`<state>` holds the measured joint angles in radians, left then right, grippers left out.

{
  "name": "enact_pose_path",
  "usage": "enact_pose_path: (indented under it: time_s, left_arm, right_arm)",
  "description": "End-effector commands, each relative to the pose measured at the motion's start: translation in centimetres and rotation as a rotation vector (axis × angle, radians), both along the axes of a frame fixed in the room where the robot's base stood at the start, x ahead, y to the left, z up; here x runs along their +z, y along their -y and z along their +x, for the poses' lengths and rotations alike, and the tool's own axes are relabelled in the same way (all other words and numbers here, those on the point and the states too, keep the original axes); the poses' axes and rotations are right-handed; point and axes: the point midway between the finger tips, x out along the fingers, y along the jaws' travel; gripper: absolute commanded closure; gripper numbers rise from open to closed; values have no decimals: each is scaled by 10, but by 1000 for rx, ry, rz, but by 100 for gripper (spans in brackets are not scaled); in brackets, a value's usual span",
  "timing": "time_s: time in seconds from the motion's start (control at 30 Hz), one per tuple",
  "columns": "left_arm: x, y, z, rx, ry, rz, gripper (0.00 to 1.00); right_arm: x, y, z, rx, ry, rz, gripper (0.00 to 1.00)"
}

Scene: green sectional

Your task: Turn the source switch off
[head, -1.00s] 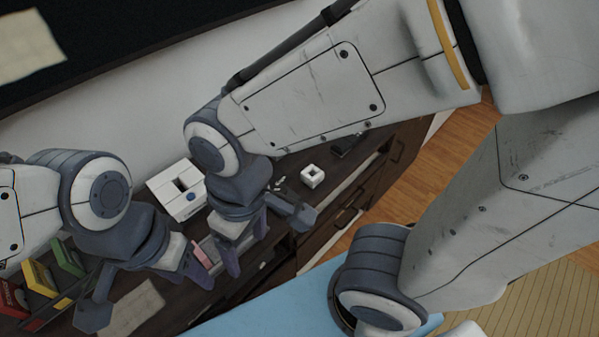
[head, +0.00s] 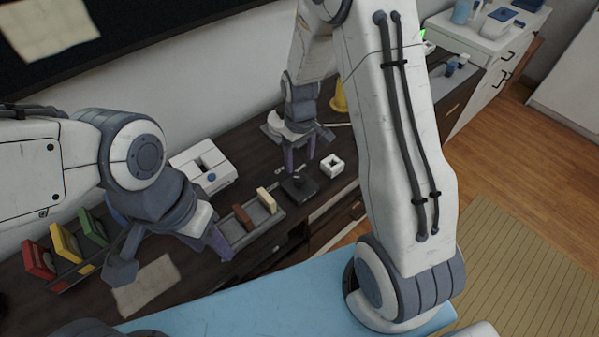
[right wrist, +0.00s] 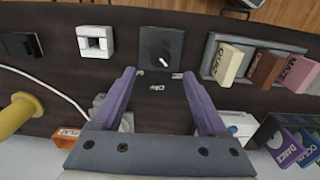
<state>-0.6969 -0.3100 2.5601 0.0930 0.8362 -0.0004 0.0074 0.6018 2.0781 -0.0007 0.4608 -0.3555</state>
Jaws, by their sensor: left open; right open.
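A dark square switch plate with a knob (head: 298,187) lies on the dark wooden top. It also shows in the right wrist view (right wrist: 161,46), top centre, with small pale lettering on the wood beside it. My right gripper (head: 300,158) is open, fingers pointing down, just behind the switch. In the right wrist view its open fingertips (right wrist: 158,75) are empty and apart from the switch. My left gripper (head: 190,252) is open at the left, beside the block tray; one finger is partly hidden.
A white cube-like piece (head: 332,165) sits right of the switch, and a grey tray (head: 262,229) with upright blocks left of it. A white slotted box (head: 204,164) stands by the wall. A yellow object (head: 339,98) and coloured cards (head: 66,243) stand farther along.

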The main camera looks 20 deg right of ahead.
Motion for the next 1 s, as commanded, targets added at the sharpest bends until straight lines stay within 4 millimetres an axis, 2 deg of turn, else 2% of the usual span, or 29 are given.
enact_pose_path:
  time_s: [0.03, 0.2, 0.4, 0.77, 0.83, 0.97, 1.0]
  left_arm:
    - [1, 0, 0, 0, 0, 0, 50]
    - [3, 0, 0, 0, 0, 0, 50]
    - [5, 0, 0, 0, 0, 0, 50]
    - [5, 0, 0, 0, 0, 0, 50]
    - [5, 0, 0, 0, 0, 0, 50]
    - [5, 0, 0, 0, 0, 0, 50]
    - [5, 0, 0, 0, 0, 0, 50]
  right_arm:
    - [-11, 0, -2, 0, -8, 0, 24]
    - [-43, -1, -2, 0, -6, 0, 24]
    - [-66, -1, -1, 0, -4, 1, 24]
    - [-72, -1, 0, 0, 0, 0, 24]
    - [-72, -1, 0, 0, 0, 0, 43]
    - [-72, -1, -1, 0, 0, 1, 93]
    - [-72, -1, -1, 0, 0, 1, 100]
